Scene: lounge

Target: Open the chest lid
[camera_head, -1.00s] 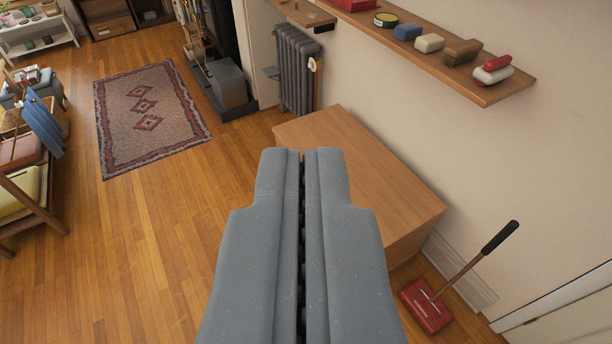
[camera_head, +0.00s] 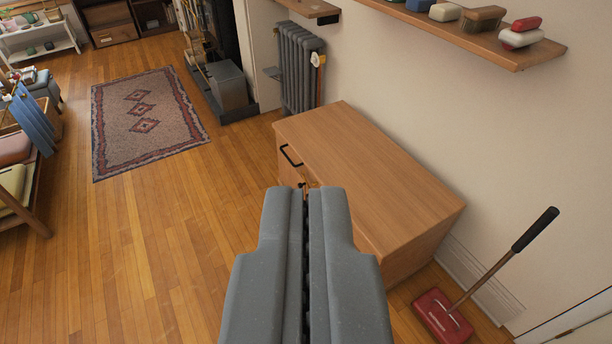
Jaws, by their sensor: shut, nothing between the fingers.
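The wooden chest (camera_head: 365,165) stands on the floor against the right wall. Its flat top is down, so the lid looks closed. A dark handle (camera_head: 290,156) shows on its front face near the far end, with a small dark fitting just below and right of it. My gripper (camera_head: 308,190) is shut and empty. In the picture its tips overlap the chest's front edge, and it hides part of the front face. I cannot tell how far the tips are from the chest.
A wall shelf (camera_head: 490,45) with brushes and soap-like blocks hangs above the chest. A red sweeper (camera_head: 443,314) with a black handle stands at the near right. A grey radiator (camera_head: 298,70) is behind the chest. The floor left of the chest is clear up to the patterned rug (camera_head: 150,155).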

